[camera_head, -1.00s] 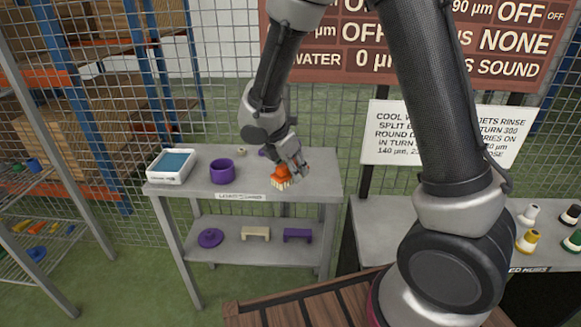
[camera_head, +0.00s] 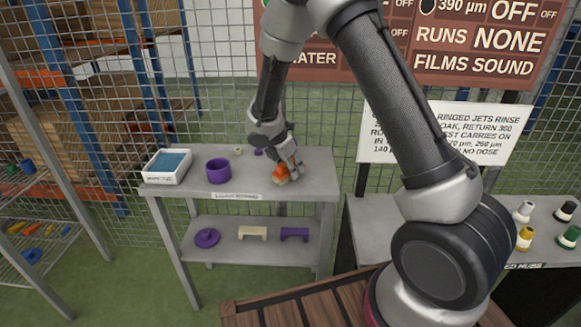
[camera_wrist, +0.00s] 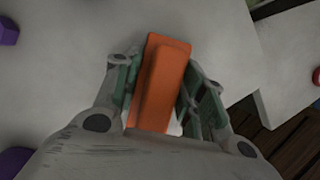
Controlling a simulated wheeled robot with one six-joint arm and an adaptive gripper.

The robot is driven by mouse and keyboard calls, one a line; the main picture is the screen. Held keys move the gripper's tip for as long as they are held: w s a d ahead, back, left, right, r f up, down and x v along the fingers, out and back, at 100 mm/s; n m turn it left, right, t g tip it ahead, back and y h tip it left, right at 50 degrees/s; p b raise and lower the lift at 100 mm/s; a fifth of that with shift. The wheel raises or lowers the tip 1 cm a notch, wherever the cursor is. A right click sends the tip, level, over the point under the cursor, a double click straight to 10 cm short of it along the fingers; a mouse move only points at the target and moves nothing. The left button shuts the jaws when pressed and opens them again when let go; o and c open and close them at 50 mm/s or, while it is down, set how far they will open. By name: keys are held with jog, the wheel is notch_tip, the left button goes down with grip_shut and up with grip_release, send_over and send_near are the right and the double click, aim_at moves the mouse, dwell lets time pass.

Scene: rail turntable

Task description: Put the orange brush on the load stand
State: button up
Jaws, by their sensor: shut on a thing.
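The orange brush (camera_head: 281,173) is between the fingers of my gripper (camera_head: 290,163) at the right part of the grey stand's top (camera_head: 310,185). In the wrist view the brush's orange back (camera_wrist: 162,85) lies between the two finger pads of my gripper (camera_wrist: 165,95), which is shut on it. Its pale bristles are mostly hidden now. I cannot tell whether the brush touches the top. The stand has a label on its front edge, too small to read surely.
On the same top stand a white tray with a blue pad (camera_head: 168,167), a purple cup (camera_head: 219,171) and small items at the back. The lower shelf holds a purple disc (camera_head: 207,238), a cream block (camera_head: 252,232) and a purple block (camera_head: 294,234). Bare top lies left of the brush.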

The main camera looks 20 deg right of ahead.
jog(key=shift+w+f, duration=0.1)
jog(key=shift+w, duration=0.05)
jog(key=o, duration=0.9)
jog(key=shift+f, duration=0.1)
jog(key=v, duration=1.2)
